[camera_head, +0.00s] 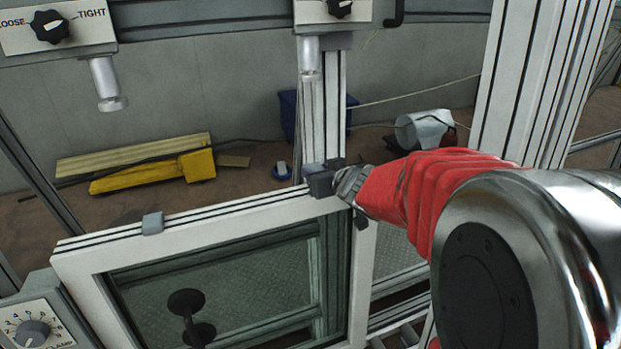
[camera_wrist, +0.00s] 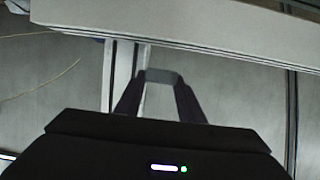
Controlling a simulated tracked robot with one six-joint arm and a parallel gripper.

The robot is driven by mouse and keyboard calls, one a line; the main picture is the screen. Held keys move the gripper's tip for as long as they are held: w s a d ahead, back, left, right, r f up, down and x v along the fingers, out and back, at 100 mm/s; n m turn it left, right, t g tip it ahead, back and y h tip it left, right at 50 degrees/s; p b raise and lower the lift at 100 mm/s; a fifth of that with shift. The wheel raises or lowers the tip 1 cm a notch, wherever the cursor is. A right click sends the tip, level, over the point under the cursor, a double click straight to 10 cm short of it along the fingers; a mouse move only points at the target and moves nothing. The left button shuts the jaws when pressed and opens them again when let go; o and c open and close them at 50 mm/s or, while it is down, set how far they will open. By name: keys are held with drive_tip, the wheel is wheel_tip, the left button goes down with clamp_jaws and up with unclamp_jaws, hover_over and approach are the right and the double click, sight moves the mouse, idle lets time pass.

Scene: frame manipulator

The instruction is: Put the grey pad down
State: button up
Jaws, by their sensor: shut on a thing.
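My gripper (camera_head: 323,180) is at the top right corner of the white-framed window (camera_head: 215,214), its dark fingers shut on a small grey pad (camera_head: 313,169). In the wrist view the grey pad (camera_wrist: 162,76) shows between the tips of my gripper's two dark fingers (camera_wrist: 161,82). The fingers hide much of the pad in the head view. I cannot tell whether it touches the frame's top rail. A second grey pad (camera_head: 152,223) sits on the top rail further left.
A LOOSE/TIGHT knob (camera_head: 50,26) is at the upper left, with another knob (camera_head: 340,8) at top centre. A clamp dial (camera_head: 33,333) is at lower left. A white upright (camera_head: 322,110) stands behind my gripper. A yellow object (camera_head: 150,172) lies on the floor behind.

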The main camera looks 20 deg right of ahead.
drive_tip(key=shift+f, duration=1.6)
drive_tip(key=shift+f, duration=0.35)
drive_tip(key=o, duration=1)
drive_tip(key=shift+o, duration=0.2)
drive_tip(key=shift+r, duration=0.1)
drive_tip(key=shift+r, duration=0.2)
drive_tip(key=shift+s+r, duration=0.15)
drive_tip(key=shift+s, duration=0.05)
drive_tip(key=v, duration=1.1)
drive_tip(key=shift+s, duration=0.25)
drive_tip(key=shift+r, duration=0.15)
